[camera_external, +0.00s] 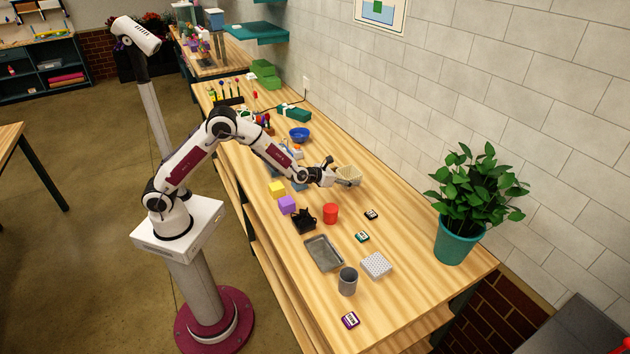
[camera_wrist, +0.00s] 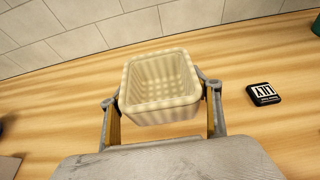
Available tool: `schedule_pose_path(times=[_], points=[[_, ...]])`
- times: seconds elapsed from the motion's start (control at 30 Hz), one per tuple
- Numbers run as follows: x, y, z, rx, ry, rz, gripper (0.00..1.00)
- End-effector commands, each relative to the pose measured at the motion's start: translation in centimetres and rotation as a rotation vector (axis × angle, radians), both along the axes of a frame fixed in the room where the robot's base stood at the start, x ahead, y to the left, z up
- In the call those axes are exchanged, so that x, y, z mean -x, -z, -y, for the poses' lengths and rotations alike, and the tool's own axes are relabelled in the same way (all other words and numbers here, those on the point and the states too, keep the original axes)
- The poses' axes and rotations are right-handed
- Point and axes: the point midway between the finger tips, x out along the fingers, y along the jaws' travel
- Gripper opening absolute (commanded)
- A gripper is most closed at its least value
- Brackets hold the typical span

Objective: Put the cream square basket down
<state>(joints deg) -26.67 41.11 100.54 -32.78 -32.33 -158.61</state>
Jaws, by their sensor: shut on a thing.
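The cream square basket (camera_wrist: 160,108) is between my gripper's two fingers in the wrist view, one finger against each side. It is upright and its open top shows an empty woven inside. In the external view the basket (camera_external: 349,174) is at the end of my arm, near the wall side of the wooden table. My gripper (camera_external: 340,181) is shut on it. I cannot tell whether its base touches the table.
A black LILY tag (camera_wrist: 263,93) lies to the basket's right in the wrist view. Bare table (camera_external: 420,250) lies toward the plant (camera_external: 461,225).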

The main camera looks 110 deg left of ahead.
Motion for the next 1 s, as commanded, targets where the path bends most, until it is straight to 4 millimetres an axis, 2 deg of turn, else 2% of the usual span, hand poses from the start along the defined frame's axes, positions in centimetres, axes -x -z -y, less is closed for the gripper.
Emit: schedule_pose_path(times=[0.17, 0.57, 1.0], points=[[0.0, 1.2, 0.0, -0.001, 0.000, 0.001, 0.39], [0.0, 1.5, 0.0, 0.000, -0.001, 0.001, 0.39], [0.0, 5.0, 0.0, -0.001, 0.000, 0.001, 0.39]])
